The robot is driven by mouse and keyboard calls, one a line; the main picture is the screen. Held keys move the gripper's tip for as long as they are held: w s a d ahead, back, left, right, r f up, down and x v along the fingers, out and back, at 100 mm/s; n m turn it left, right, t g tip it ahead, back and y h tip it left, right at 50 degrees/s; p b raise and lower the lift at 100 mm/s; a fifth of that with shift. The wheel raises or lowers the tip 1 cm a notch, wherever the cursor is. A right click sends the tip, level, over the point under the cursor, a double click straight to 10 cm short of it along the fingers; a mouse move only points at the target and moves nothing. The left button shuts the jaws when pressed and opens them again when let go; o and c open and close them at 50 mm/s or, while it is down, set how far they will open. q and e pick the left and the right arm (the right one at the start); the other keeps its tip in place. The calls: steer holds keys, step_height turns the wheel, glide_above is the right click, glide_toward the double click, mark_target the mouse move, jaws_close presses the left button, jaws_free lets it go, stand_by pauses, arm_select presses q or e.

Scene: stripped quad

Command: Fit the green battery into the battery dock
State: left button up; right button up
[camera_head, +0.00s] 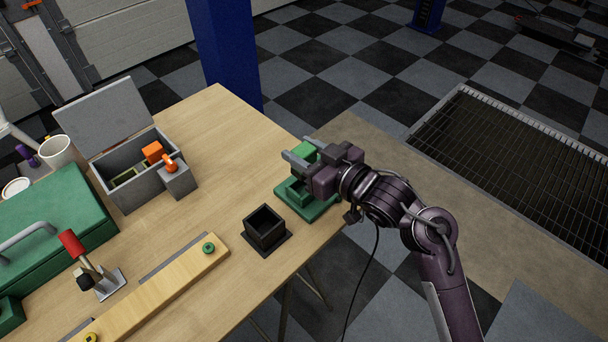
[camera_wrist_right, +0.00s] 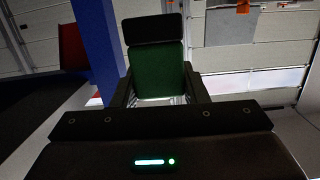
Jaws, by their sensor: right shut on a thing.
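My right gripper (camera_head: 303,150) is shut on the green battery (camera_head: 317,144), above the table's right edge. In the right wrist view the battery (camera_wrist_right: 156,72) is a green block with a black end, held between the two fingers. A black open-topped square socket (camera_head: 265,229) stands on the table, left of and nearer than the gripper. I cannot tell for certain which of these two is the battery dock. My left gripper is not in view.
A grey open-lidded box (camera_head: 128,190) with orange and green items stands at the left back. A green case (camera_head: 50,240), a red-handled clamp (camera_head: 98,280) and a wooden strip (camera_head: 160,293) lie at the left. A blue post (camera_head: 228,50) rises behind the table. The table's middle is clear.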

steer(key=shift+f, duration=3.55)
steer(key=shift+f, duration=0.1)
steer(key=o, duration=1.3)
